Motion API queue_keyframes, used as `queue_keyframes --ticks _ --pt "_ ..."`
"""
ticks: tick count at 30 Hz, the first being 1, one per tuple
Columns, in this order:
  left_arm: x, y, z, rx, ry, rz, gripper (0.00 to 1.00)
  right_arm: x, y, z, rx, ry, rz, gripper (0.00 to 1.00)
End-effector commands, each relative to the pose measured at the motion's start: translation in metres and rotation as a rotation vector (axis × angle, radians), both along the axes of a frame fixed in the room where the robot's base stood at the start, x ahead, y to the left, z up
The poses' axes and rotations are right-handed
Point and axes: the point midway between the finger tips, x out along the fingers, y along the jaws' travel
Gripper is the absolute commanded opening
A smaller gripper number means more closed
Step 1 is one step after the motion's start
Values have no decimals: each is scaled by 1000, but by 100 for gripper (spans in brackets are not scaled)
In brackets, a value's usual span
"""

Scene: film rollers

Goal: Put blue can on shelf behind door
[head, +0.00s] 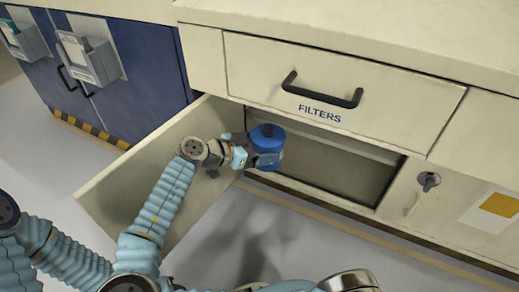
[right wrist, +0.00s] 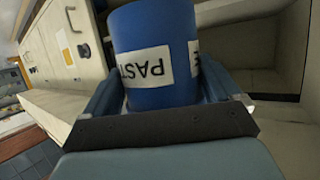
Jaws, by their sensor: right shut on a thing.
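A blue can (head: 268,138) is held in my right gripper (head: 264,155) in front of the open cabinet, below the filters drawer. In the right wrist view the can (right wrist: 155,40) sits between the two fingers, with a white label reading "PAST" and the rest cut off. The cabinet door (head: 125,182) is swung open to the left, and my right arm reaches across it. The shelf space (head: 335,175) behind the door is open and looks empty where it shows; its left part is hidden by the can and gripper. My left gripper is not in view.
A closed drawer (head: 400,85) marked FILTERS, with a dark handle (head: 322,92), is above the opening. A panel with a knob (head: 428,181) is to the right. Blue cabinets (head: 140,75) stand at the left. The floor in front is clear.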

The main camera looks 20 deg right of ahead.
Motion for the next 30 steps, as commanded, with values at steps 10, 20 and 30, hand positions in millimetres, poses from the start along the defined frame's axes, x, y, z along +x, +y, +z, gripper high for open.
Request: queue_keyframes --ticks 10,20,30 --pt "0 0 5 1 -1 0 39 25 -31 -2 1 1 -2 55" --pt "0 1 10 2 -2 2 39 50 -59 -4 1 1 -1 55" --pt "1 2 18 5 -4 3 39 75 -90 -6 0 2 -1 55"
